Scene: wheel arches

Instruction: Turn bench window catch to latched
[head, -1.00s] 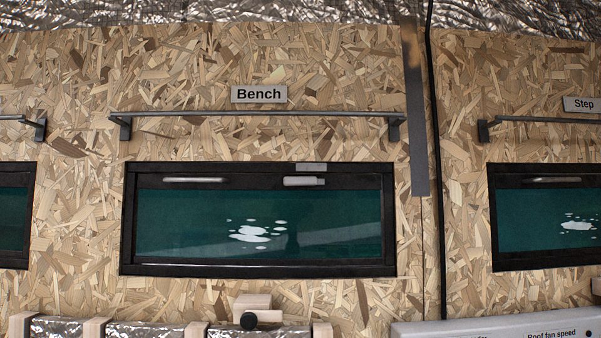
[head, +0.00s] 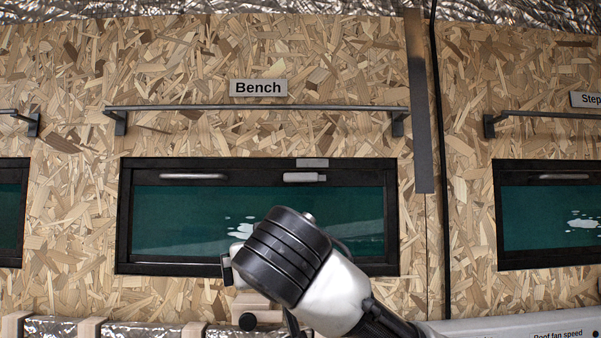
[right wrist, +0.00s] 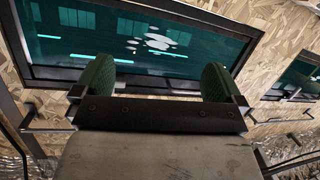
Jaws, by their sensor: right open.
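The bench window (head: 258,262) is a dark-framed teal pane under the "Bench" sign (head: 258,88). Its catch (head: 304,177) is a small pale lever lying horizontally on the upper frame, just below a grey plate (head: 312,163). My right arm covers the lower middle of this window in the head view, and its fingers are mostly hidden behind the wrist. In the right wrist view my right gripper (right wrist: 157,82) is open and empty, its green pads wide apart in front of a window's dark frame. My left gripper is not in view.
A grey rail (head: 258,107) runs above the window. A pale handle bar (head: 193,176) sits left of the catch. A wooden block with a black knob (head: 248,321) is below. A dark vertical strip (head: 419,110) and another window (head: 550,215) are at right.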

